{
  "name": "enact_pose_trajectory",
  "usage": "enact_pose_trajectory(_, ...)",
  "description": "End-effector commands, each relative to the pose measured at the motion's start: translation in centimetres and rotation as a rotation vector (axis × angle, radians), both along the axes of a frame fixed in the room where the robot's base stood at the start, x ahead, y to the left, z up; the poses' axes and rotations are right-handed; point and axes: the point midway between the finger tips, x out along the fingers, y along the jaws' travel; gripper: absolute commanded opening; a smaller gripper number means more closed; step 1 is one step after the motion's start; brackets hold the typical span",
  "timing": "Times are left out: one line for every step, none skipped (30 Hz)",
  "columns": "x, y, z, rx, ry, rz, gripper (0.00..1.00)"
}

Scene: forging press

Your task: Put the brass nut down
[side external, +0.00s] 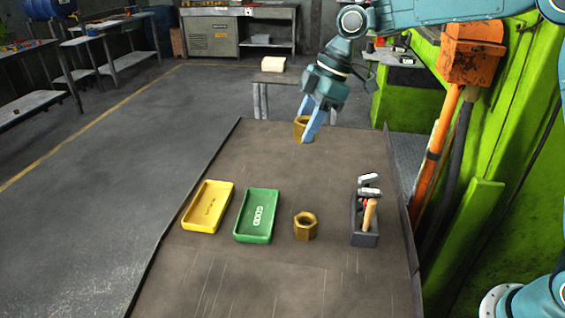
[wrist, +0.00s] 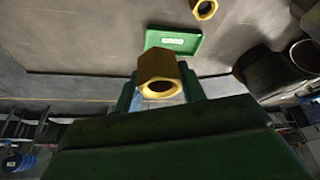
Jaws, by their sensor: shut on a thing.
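My gripper (side external: 308,120) is above the far part of the table, shut on a brass nut (side external: 301,122). The held nut also shows between the fingers in the wrist view (wrist: 157,66), with its hole facing the camera. It is clear of the table. A second brass nut (side external: 305,227) stands on the table to the right of the green tray; it also shows at the top of the wrist view (wrist: 205,8). The green tray (side external: 238,238), marked GOOD, and the yellow tray (side external: 187,226) to its left are both empty.
A dark holder (side external: 365,240) with hammers stands on the table's right side. The table (side external: 260,165) is bare between the trays and its far edge, and along the front. A green machine (side external: 480,215) stands close on the right.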

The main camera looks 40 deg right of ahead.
Motion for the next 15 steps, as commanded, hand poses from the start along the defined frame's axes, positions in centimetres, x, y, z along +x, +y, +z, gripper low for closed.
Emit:
enact_pose_trajectory(0.1,-0.2,-0.3,0.000,-0.001,-0.056,0.02)
enact_pose_trajectory(0.2,-0.4,-0.5,0.000,-0.003,-0.094,0.02)
enact_pose_trajectory(0.3,-0.8,-0.9,0.000,-0.001,-0.147,0.02)
enact_pose_trajectory(0.4,-1.0,-1.2,0.000,-0.002,-0.187,0.02)
enact_pose_trajectory(0.4,-1.4,-1.6,0.000,-0.002,-0.230,0.02)
enact_pose_trajectory(0.5,-1.9,-2.1,0.000,-0.001,-0.289,0.02)
enact_pose_trajectory(0.5,-2.3,-2.4,0.000,-0.001,-0.336,0.02)
enact_pose_trajectory(0.5,-2.8,-2.9,0.000,-0.001,-0.383,0.02)
enact_pose_trajectory(0.5,-3.6,-3.5,0.000,-0.001,-0.449,0.02)
enact_pose_trajectory(0.4,-4.2,-3.9,0.000,-0.001,-0.499,0.02)
enact_pose_trajectory(0.3,-4.9,-4.3,0.000,-0.001,-0.543,0.02)
enact_pose_trajectory(0.2,-5.8,-4.8,-0.001,-0.001,-0.602,0.02)
enact_pose_trajectory(0.0,-6.4,-5.2,0.000,0.000,-0.644,0.02)
enact_pose_trajectory(-0.1,-7.0,-5.5,0.000,-0.002,-0.679,0.02)
enact_pose_trajectory(-0.4,-7.9,-5.9,0.000,-0.002,-0.726,0.02)
